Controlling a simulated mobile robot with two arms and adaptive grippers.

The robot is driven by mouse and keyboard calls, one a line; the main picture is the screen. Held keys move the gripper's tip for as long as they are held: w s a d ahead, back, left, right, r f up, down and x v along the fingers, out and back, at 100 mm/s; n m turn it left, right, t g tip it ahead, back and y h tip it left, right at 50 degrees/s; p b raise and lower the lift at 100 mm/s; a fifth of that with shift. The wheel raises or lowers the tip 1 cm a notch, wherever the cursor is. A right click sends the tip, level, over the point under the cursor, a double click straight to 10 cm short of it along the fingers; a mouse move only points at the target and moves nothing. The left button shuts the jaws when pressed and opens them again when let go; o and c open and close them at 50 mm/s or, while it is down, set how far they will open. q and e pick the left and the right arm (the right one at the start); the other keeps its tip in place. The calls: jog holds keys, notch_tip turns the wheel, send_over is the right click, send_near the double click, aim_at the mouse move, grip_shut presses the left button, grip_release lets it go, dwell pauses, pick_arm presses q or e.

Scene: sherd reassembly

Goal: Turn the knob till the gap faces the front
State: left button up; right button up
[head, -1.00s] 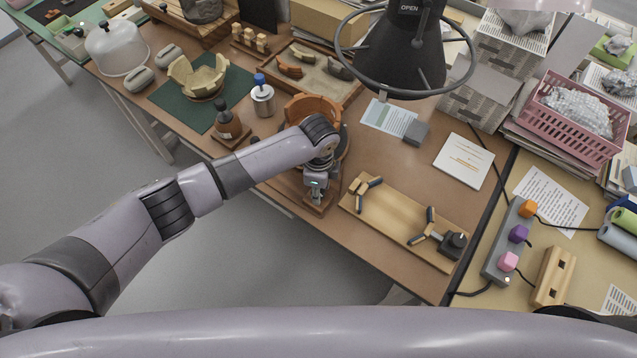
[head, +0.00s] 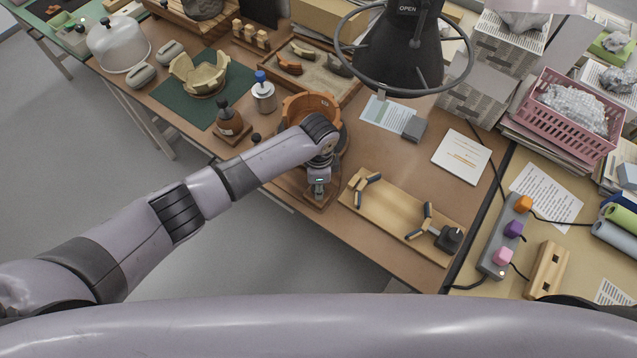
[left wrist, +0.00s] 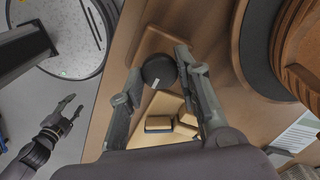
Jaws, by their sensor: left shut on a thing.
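The black round knob (left wrist: 158,72) with a white mark sits on a wooden base (left wrist: 150,45), between the fingers of my left gripper (left wrist: 160,88) in the left wrist view. The gripper is shut on it. In the head view my left gripper (head: 318,188) is at the front of the base and hides the knob. An orange-brown pot (head: 308,103) with an uneven rim stands behind it, partly behind my arm. I cannot tell where its gap faces. Its side (left wrist: 300,60) also shows in the left wrist view. My right gripper (left wrist: 66,118) hangs off the table, fingers apart, empty.
A wooden board (head: 385,215) with dark-tipped pieces lies right of my left gripper. A brown bottle (head: 228,120) and a blue-topped canister (head: 263,92) stand left of the pot. A black lamp (head: 400,50) hangs over the back. Bare table lies between the board and the white booklet (head: 462,157).

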pick_arm(q)
jog(key=o, duration=1.1)
jog(key=shift+o, duration=0.2)
jog(key=shift+r, duration=0.15)
notch_tip(320, 180, up, 12)
